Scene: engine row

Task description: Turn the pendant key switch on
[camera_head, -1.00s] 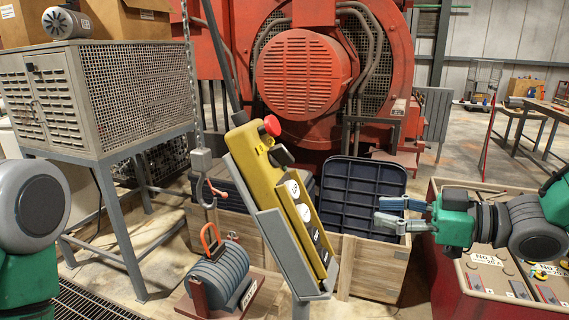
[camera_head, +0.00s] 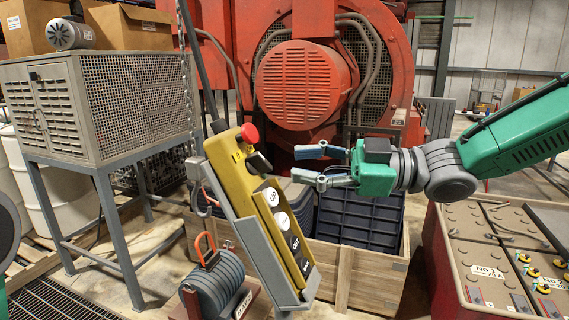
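The yellow pendant (camera_head: 242,185) hangs tilted in a grey holder (camera_head: 262,262) at the middle of the view. It has a red mushroom button (camera_head: 250,133) at its top, a dark key switch (camera_head: 259,162) just below on its right side, and white and dark push buttons down its face. My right gripper (camera_head: 308,167) is open and empty, to the right of the key switch and apart from it, with its fingers pointing left.
A wooden crate (camera_head: 366,269) with dark blue trays stands behind the pendant. A red cabinet (camera_head: 462,283) is at the lower right. A hook chain (camera_head: 188,60) hangs left of the pendant, above a ribbed grey weight (camera_head: 215,285). A mesh cabinet (camera_head: 130,105) stands at left.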

